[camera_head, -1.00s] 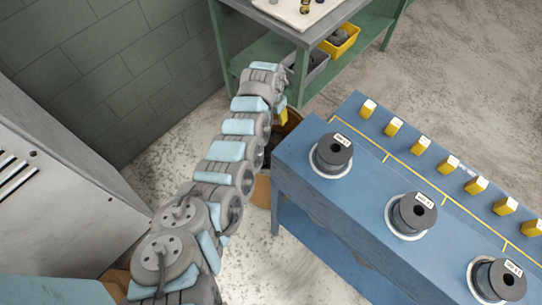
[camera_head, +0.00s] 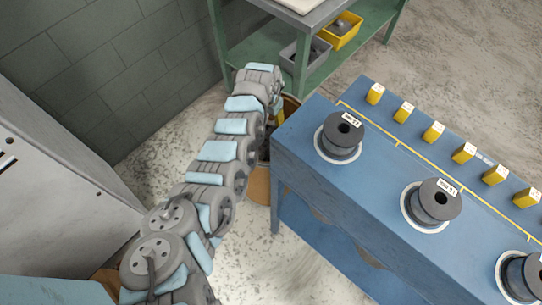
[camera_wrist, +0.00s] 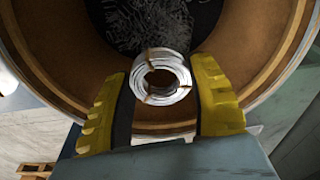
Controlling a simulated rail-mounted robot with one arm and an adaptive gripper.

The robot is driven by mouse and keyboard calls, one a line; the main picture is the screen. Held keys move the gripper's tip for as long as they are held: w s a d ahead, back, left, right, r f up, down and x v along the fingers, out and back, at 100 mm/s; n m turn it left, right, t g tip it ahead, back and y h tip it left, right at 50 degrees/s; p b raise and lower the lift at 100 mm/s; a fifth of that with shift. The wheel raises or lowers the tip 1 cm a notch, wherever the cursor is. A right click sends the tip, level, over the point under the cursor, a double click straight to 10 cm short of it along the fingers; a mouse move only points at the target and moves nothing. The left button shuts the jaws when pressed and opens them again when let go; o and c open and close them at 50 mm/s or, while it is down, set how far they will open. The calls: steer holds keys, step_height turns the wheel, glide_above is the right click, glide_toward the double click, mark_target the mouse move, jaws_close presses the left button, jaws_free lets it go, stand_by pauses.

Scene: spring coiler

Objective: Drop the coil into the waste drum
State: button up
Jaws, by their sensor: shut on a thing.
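The coil (camera_wrist: 162,58) is a small ring of silvery wire with brownish ties, seen in the wrist view. My gripper (camera_wrist: 160,80) is shut on it, with a yellow finger on each side. The waste drum (camera_wrist: 75,55) opens beneath the coil in the wrist view, with brown inner walls and a dark bottom holding tangled wire (camera_wrist: 150,25). In the head view the drum (camera_head: 259,186) stands on the floor beside the blue bench, partly hidden by my arm. My gripper's yellow part (camera_head: 279,113) shows over the drum's opening; the coil is hidden there.
The blue bench (camera_head: 390,180) with black spools (camera_head: 343,132) and a row of yellow blocks (camera_head: 433,132) is close to the drum's right. A green shelf table (camera_head: 270,60) with a yellow bin (camera_head: 340,31) stands behind. A grey cabinet (camera_head: 60,200) is at left.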

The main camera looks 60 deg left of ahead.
steer(key=shift+f, duration=0.35)
steer(key=shift+r, duration=0.1)
steer(key=o, duration=1.3)
steer(key=shift+c, duration=0.2)
steer(key=shift+s+r, duration=0.1)
steer(key=shift+r, duration=2.15)
steer(key=shift+s+d+r, duration=0.1)
steer(key=shift+s+r, duration=0.05)
steer(key=shift+r, duration=0.6)
steer(key=shift+s+d+r, duration=0.1)
steer(key=shift+r, duration=0.6)
